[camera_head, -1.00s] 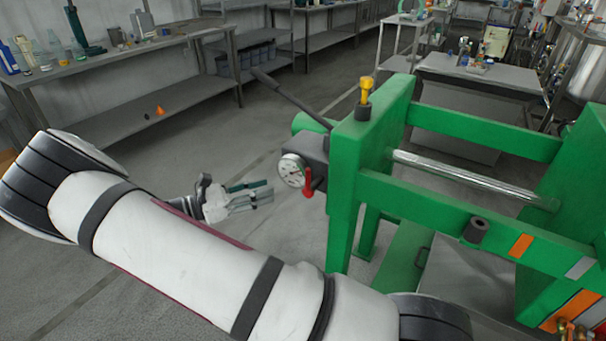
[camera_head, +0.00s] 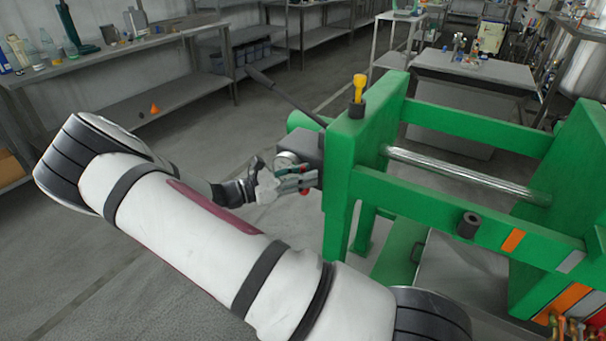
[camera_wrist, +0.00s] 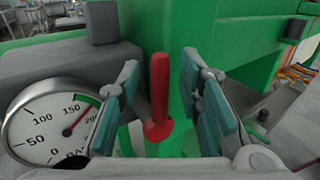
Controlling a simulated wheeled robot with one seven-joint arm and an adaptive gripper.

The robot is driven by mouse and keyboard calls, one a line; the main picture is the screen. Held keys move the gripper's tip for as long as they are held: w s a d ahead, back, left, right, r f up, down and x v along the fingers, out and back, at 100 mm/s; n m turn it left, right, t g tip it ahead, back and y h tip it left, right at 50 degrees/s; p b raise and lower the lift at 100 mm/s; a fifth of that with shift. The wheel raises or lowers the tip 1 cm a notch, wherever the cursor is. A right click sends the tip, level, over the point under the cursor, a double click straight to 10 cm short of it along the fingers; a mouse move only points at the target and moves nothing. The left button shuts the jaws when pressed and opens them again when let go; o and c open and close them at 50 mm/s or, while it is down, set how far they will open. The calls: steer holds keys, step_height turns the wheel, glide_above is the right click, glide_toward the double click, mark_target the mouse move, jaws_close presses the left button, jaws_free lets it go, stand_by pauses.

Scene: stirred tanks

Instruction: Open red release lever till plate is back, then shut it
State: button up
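The red release lever (camera_wrist: 159,92) stands upright in the wrist view, between the two teal-padded fingers of my gripper (camera_wrist: 165,105). The fingers are apart, with a gap showing on each side of the lever. In the head view my gripper (camera_head: 296,178) is at the gauge block, and only a bit of the red lever (camera_head: 305,191) shows below the fingers. The pressure gauge (camera_wrist: 52,130) is left of the lever, its needle pointing to about 150 or a little above. A silver rod (camera_head: 465,174) spans the green press frame (camera_head: 343,170). I cannot identify the plate.
A dark pump handle (camera_head: 285,95) slants up left from the gauge block. A yellow-topped fitting (camera_head: 359,90) stands on the frame. A bench (camera_head: 150,45) with bottles is at the back left. The floor left of the press is clear.

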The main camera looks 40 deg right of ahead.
steer(key=shift+c, duration=0.3)
jaws_close()
